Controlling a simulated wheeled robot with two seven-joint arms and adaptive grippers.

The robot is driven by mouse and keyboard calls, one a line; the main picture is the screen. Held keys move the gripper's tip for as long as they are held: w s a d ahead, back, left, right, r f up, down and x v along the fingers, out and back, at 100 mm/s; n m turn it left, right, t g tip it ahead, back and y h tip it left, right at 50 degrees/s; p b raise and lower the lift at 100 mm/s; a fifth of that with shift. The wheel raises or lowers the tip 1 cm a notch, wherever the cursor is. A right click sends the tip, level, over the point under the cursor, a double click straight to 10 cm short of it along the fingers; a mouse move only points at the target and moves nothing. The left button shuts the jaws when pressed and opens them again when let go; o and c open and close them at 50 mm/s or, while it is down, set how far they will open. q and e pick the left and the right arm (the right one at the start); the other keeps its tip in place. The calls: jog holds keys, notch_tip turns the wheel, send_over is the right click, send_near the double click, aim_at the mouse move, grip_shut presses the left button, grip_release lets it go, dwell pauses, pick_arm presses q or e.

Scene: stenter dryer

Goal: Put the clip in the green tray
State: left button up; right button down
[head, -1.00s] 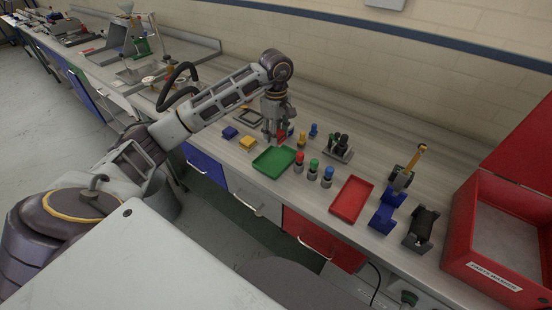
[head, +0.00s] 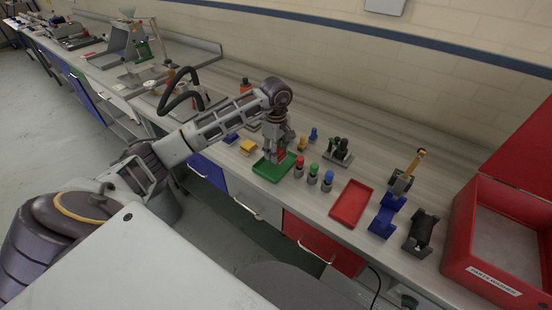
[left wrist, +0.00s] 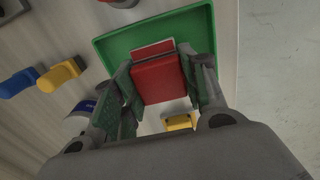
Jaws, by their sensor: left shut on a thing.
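The green tray (head: 270,170) lies on the bench near its front edge; it also shows in the left wrist view (left wrist: 112,51). My left gripper (head: 277,158) is over the tray, pointing down. In the left wrist view its fingers (left wrist: 165,90) are shut on a red clip (left wrist: 160,78), which lies over the tray's area. In the head view only a bit of red (head: 281,153) shows between the fingers. I cannot tell whether the clip touches the tray floor. My right gripper is not in view.
Red, green and blue-topped pegs (head: 313,172) stand just right of the tray. A red tray (head: 351,204), blue holder (head: 386,215) and open red box (head: 500,250) are farther right. Yellow (head: 248,146) and blue (head: 231,138) blocks lie left.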

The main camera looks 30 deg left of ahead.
pick_arm(q)
jog(key=shift+f, duration=1.8)
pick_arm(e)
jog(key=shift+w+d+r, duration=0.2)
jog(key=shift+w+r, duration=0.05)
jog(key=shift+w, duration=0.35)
pick_arm(q)
jog(key=shift+f, duration=0.15)
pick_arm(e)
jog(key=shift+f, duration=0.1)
pick_arm(q)
jog(key=o, duration=1.3)
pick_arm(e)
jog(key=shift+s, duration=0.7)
